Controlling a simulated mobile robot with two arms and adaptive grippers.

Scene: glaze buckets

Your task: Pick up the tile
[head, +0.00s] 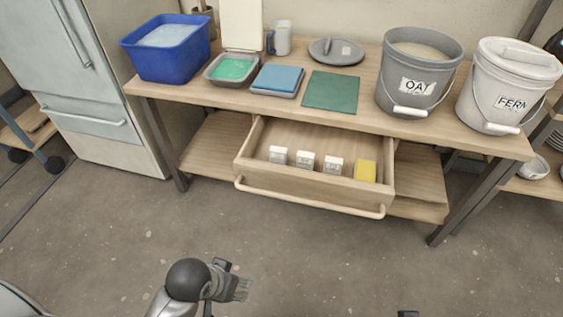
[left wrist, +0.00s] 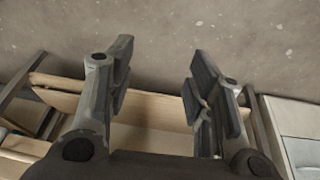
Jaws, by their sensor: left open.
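Three small white tile-like pieces stand in a row in the open drawer (head: 260,140) in the head view: a left one (head: 278,155), a middle one (head: 305,161) and a right one (head: 333,165). Each bears small marks that I cannot read, and I cannot tell which is the tile meant. My left gripper (head: 240,290) is low in front of the drawer, well apart from it, open and empty. In the left wrist view its fingers (left wrist: 160,62) are spread, with floor and wooden furniture beyond.
A yellow block (head: 365,171) lies right of the white pieces. The drawer has a bar handle (head: 310,203). The tabletop above holds a blue tub (head: 165,62), a tray of green liquid (head: 232,69), a green mat (head: 331,92) and two buckets. The floor before the drawer is clear.

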